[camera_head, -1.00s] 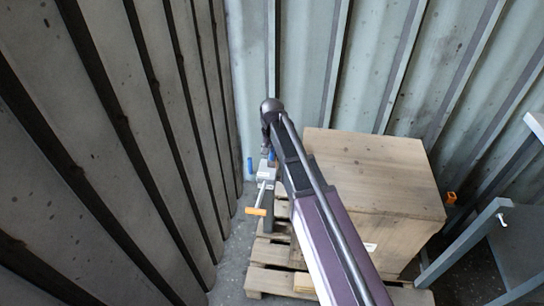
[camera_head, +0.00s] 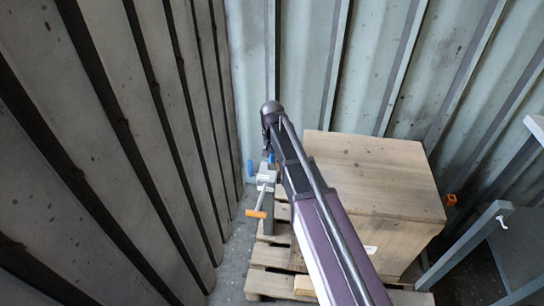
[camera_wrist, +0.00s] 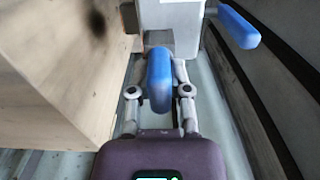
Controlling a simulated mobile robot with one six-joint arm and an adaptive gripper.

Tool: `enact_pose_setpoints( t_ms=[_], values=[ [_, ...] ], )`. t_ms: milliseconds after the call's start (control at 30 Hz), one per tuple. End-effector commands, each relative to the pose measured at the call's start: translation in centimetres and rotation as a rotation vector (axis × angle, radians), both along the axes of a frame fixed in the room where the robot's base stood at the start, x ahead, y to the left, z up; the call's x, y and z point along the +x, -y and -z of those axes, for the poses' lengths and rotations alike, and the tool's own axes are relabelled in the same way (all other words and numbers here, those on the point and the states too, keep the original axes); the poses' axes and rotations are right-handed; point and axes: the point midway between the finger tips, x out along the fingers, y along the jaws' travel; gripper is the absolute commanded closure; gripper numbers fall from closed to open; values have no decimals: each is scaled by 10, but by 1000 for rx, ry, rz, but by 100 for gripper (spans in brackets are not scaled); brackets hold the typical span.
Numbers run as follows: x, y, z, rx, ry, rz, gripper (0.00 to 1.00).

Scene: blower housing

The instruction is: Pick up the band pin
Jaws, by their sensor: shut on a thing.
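In the wrist view, a blue upright grip (camera_wrist: 159,82), which I take to be the band pin, stands between the two fingers of my gripper (camera_wrist: 160,68). The fingers are shut on it from both sides. Its far end meets or sits in front of a pale grey block (camera_wrist: 172,22); I cannot tell whether it is still seated there. In the head view, my arm hides most of the gripper, and a small blue part (camera_head: 271,157) shows beside the arm's end.
A second blue handle (camera_wrist: 238,26) sticks out right of the block. An orange-handled bar (camera_head: 256,213) hangs below the block in the head view. A wooden crate (camera_head: 375,170) on a pallet (camera_head: 268,283) stands close on the right. Corrugated walls (camera_head: 120,150) enclose the left and back.

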Motion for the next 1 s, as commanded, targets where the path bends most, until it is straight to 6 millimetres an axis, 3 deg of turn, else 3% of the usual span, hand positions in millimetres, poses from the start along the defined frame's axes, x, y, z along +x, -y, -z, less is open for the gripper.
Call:
enact_pose_setpoints(
  t_ms=[467, 1000],
  values=[
    [0, 0, -13, 0, 0, 0, 100],
    [0, 0, -67, 0, 0, 0, 100]
  ],
)
